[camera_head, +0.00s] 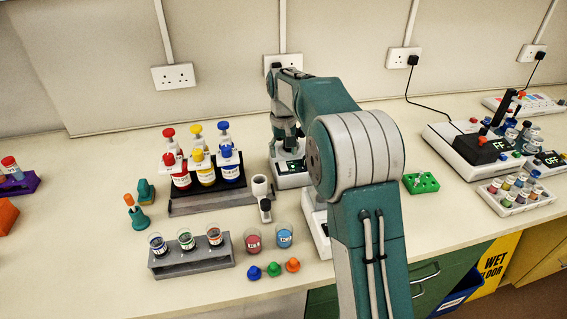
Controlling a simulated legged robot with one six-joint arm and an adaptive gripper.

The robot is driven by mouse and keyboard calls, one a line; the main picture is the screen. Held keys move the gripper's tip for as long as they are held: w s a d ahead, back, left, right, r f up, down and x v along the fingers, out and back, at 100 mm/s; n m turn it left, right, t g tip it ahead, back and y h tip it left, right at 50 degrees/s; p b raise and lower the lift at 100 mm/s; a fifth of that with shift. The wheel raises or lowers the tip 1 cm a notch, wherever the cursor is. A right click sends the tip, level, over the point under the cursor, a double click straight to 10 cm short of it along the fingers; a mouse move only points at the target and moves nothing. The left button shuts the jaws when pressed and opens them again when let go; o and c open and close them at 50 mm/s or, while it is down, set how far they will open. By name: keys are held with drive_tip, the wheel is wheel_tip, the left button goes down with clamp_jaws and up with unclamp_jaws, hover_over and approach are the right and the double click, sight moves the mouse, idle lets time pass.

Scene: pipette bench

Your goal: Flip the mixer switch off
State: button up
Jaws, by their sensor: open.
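My gripper (287,148) points down over a small white-and-dark device (291,180) with a lit green display, near the middle of the bench. My arm hides part of this device, and I cannot tell whether the fingers touch it. My gripper is open.
A rack of red, yellow and blue bottles (205,203) stands left of my gripper. A grey vial rack (190,262), two beakers (253,241) and several coloured caps (273,269) are in front. A green tray (421,183) lies right of my arm.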

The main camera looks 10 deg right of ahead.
sight(284, 167)
drive_tip(key=shift+f, duration=2.35)
clamp_jaws()
